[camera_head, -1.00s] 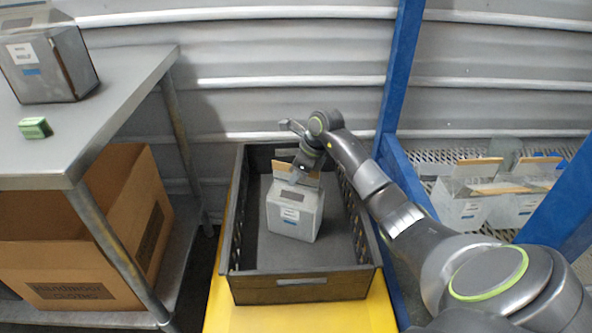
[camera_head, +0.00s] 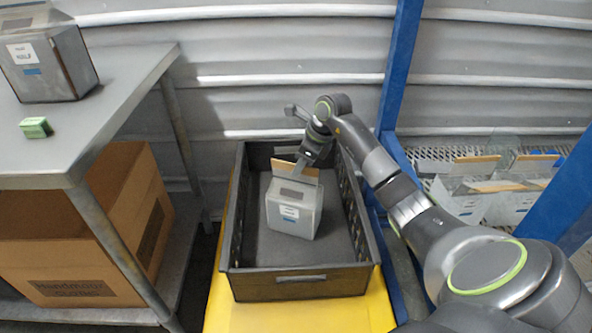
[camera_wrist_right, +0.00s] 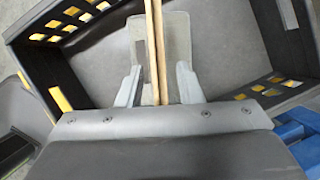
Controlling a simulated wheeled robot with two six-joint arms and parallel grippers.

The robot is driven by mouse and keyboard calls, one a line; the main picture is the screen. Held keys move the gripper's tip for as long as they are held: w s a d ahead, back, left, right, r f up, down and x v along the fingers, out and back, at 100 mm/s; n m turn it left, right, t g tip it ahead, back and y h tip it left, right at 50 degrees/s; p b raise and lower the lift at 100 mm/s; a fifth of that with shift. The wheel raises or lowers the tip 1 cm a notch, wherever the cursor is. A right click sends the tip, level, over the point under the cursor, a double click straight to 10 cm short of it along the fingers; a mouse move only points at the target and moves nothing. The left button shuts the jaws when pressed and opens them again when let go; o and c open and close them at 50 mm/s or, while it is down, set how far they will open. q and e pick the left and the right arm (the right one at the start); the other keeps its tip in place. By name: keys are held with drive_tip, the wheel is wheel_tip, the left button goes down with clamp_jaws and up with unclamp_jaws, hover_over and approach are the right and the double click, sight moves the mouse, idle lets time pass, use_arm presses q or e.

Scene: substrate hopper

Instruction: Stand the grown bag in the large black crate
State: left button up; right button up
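The grown bag (camera_head: 295,208), a pale grey block with a white label and a brown strip along its top, stands upright on the floor of the large black crate (camera_head: 300,287). Bare crate floor shows around it. My right gripper (camera_head: 301,163) is just above the bag's top. In the right wrist view, its two fingers (camera_wrist_right: 158,86) are spread on either side of the brown top strip (camera_wrist_right: 155,45), with gaps on both sides. The bag's lower part is mostly hidden there. My left gripper is out of view.
The crate rests on a yellow support (camera_head: 225,318). A steel table (camera_head: 120,75) at left holds another bag (camera_head: 48,62) and a small green block (camera_head: 36,127); a cardboard box (camera_head: 90,240) is below. Blue posts (camera_head: 398,75) and more bags (camera_head: 480,195) are at right.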

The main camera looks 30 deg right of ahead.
drive_tip(key=v, duration=0.6)
drive_tip(key=shift+s+d+r+p, duration=0.15)
drive_tip(key=shift+r+p, duration=0.2)
drive_tip(key=shift+p, duration=0.05)
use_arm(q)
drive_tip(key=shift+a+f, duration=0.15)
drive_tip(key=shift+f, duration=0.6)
use_arm(e)
drive_tip(key=shift+s+d+r, duration=0.1)
drive_tip(key=shift+s+r, duration=0.05)
drive_tip(key=shift+r, duration=0.4)
